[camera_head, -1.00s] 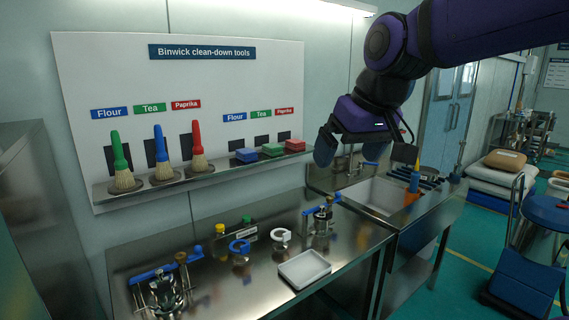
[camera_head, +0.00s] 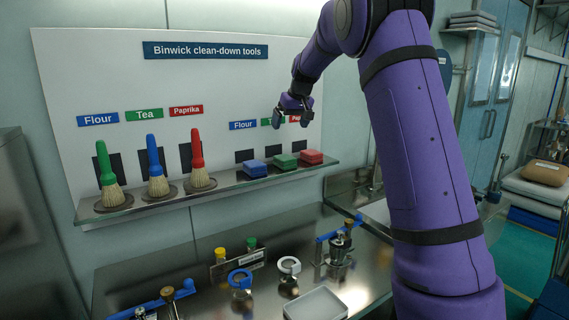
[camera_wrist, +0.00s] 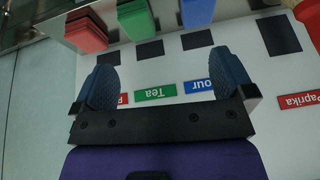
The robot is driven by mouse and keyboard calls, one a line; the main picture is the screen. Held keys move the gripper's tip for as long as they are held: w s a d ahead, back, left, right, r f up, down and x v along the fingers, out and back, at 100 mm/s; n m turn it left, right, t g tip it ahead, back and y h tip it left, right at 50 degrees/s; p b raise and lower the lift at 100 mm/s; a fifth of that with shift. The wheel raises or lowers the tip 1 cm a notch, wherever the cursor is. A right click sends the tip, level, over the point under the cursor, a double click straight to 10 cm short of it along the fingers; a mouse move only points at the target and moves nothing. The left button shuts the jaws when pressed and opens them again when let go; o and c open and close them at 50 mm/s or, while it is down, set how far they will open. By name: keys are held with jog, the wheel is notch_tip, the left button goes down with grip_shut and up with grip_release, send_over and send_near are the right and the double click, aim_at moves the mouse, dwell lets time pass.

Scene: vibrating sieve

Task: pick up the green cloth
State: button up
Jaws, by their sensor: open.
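The green cloth (camera_head: 284,161) is a small folded block on the wall shelf, between the blue cloth (camera_head: 255,168) and the red cloth (camera_head: 311,156). In the wrist view the green cloth (camera_wrist: 137,18) shows at the top, beyond the fingers. My gripper (camera_head: 293,115) is above the shelf near the wall board, over the green cloth and apart from it. In the wrist view my gripper (camera_wrist: 168,80) has its two dark fingers spread with nothing between them.
The steel shelf (camera_head: 232,184) also holds green, blue and red brushes (camera_head: 157,170) to the left. Name labels are on the white board (camera_head: 90,65) behind. Below, the steel bench holds a white tray (camera_head: 316,304) and several clamps and fittings. A sink stands to the right, partly hidden by my arm.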

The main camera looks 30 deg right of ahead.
send_near(285, 157)
jog(key=r, duration=0.1)
jog(key=shift+w+a+f+n, duration=0.2)
jog(key=shift+f+n, duration=0.1)
jog(key=shift+f, duration=0.15)
jog(key=x, duration=1)
jog(key=shift+s+d+f, duration=0.15)
jog(key=shift+d+f, duration=0.05)
jog(key=shift+f, duration=0.15)
jog(key=c, duration=1)
